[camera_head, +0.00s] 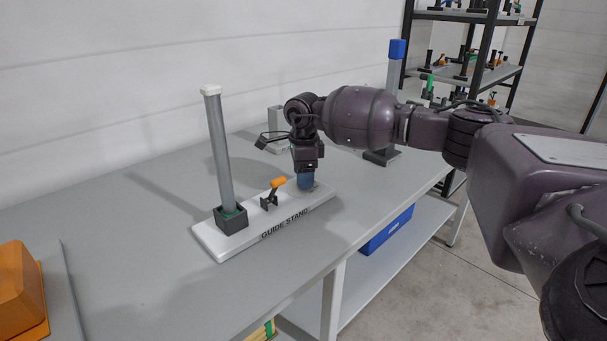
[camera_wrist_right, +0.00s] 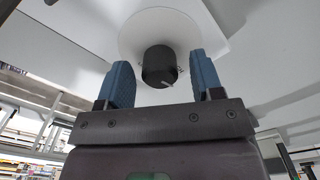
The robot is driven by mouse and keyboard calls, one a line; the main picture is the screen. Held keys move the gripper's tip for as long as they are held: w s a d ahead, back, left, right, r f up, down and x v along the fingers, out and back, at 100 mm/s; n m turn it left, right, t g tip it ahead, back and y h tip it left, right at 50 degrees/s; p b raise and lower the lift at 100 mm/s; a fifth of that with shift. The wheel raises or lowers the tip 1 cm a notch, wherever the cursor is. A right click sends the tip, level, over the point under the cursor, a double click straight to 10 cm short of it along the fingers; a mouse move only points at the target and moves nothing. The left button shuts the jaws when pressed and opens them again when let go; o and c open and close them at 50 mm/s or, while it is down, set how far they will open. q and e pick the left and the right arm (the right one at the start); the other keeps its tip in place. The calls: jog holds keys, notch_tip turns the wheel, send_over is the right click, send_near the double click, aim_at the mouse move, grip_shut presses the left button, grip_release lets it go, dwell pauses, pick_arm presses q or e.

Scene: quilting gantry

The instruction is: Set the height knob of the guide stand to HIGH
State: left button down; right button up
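The guide stand (camera_head: 215,240) is a white base plate lettered GUIDE STAND, lying on the grey table in the head view. My right gripper (camera_head: 306,184) points down over the plate's far right end, its blue fingers hiding the knob there. In the right wrist view, the dark round height knob (camera_wrist_right: 158,66) with a light pointer mark stands on a pale round dial (camera_wrist_right: 140,30). The open blue fingers of my right gripper (camera_wrist_right: 162,82) are on either side of the knob, with gaps visible. No HIGH marking is readable. My left gripper is not in view.
On the stand are a grey post (camera_head: 219,150) in a dark socket (camera_head: 231,219) and an orange-handled lever (camera_head: 277,183). An orange object (camera_head: 18,290) lies at the left. A blue-topped post (camera_head: 397,50) stands behind my right arm. The table's front middle is clear.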

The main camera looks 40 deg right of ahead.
notch_tip(320, 180, up, 11)
jog(key=p, duration=0.1)
jog(key=shift+f, duration=0.15)
dwell(0.4)
jog(key=shift+s, duration=0.1)
dwell(0.5)
